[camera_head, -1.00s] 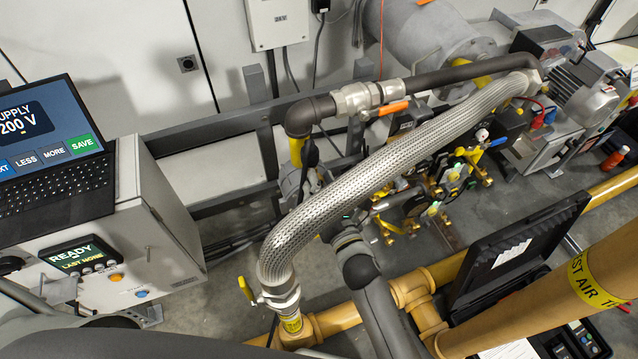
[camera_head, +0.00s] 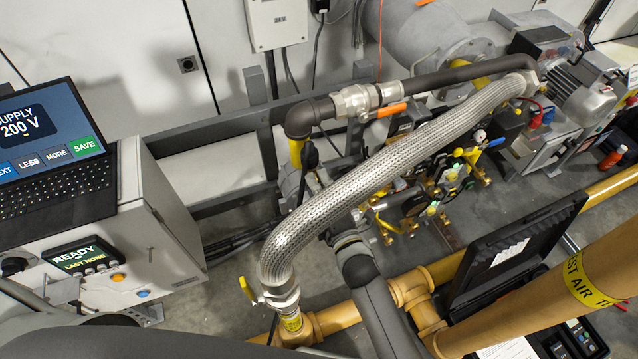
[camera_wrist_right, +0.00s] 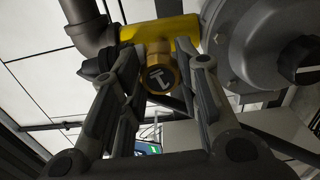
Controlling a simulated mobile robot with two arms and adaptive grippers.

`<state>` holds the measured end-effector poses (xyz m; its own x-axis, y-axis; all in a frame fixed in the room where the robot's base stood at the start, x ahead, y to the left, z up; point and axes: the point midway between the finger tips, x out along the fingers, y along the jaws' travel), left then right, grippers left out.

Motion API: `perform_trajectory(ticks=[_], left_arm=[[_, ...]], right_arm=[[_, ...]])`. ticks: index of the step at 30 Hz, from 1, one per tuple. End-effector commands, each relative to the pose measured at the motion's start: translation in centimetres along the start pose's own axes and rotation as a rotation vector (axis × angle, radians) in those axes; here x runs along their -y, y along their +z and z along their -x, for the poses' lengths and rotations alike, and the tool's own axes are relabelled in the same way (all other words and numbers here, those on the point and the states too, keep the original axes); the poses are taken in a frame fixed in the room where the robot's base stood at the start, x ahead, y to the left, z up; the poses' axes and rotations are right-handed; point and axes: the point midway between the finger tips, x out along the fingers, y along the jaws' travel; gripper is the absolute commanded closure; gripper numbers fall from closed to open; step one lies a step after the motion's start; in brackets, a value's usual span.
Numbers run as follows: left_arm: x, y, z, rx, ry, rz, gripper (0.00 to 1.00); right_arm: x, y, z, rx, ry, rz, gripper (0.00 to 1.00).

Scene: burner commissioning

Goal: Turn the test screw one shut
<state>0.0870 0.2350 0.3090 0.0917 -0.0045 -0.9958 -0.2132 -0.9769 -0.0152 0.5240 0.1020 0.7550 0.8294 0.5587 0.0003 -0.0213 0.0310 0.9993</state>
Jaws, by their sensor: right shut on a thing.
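Test screw one (camera_wrist_right: 160,78) is a round brass screw with a dark face marked "1". It sits just below a yellow pipe (camera_wrist_right: 160,28) in the right wrist view. My right gripper (camera_wrist_right: 161,62) has its two fingers on either side of the screw and is shut on it. In the head view my right wrist (camera_head: 350,245) reaches in under the braided metal hose (camera_head: 350,185), which hides most of the gripper and the screw. Grey parts at the lower left of the head view may belong to my left gripper, but its jaws cannot be made out.
A dark pipe elbow (camera_wrist_right: 90,25) and a large grey round housing (camera_wrist_right: 265,50) crowd the gripper. A control box (camera_head: 160,215) with a laptop (camera_head: 50,160) stands left. An open black case (camera_head: 510,250) and yellow-brown pipes (camera_head: 335,320) lie right and below.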

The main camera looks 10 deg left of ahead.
Motion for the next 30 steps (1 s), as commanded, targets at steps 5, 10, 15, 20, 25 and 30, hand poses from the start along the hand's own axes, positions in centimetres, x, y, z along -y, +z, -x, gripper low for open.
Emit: perform_trajectory(ticks=[5,10,15,20,25,30], left_arm=[[0.0,-0.1,0.5,0.0,0.0,0.0,1.0],[0.0,-0.1,0.8,0.0,0.0,0.0,1.0],[0.0,-0.1,1.2,0.0,0.0,0.001,1.0],[0.0,-0.1,1.6,0.0,0.0,0.001,1.0],[0.0,-0.2,1.9,0.0,0.0,0.001,1.0],[0.0,-0.2,2.2,0.0,0.0,0.001,1.0]], right_arm=[[0.1,0.1,0.0,0.001,-0.003,-0.168,0.93],[0.1,0.0,0.0,0.001,-0.002,-0.33,0.93],[0.1,0.0,0.1,0.001,-0.004,-0.491,0.93],[0.2,0.0,0.1,0.001,-0.004,-0.643,0.93],[0.2,0.0,0.1,0.001,-0.003,-0.804,0.93],[0.2,0.0,0.1,0.002,-0.003,-0.965,0.93]])
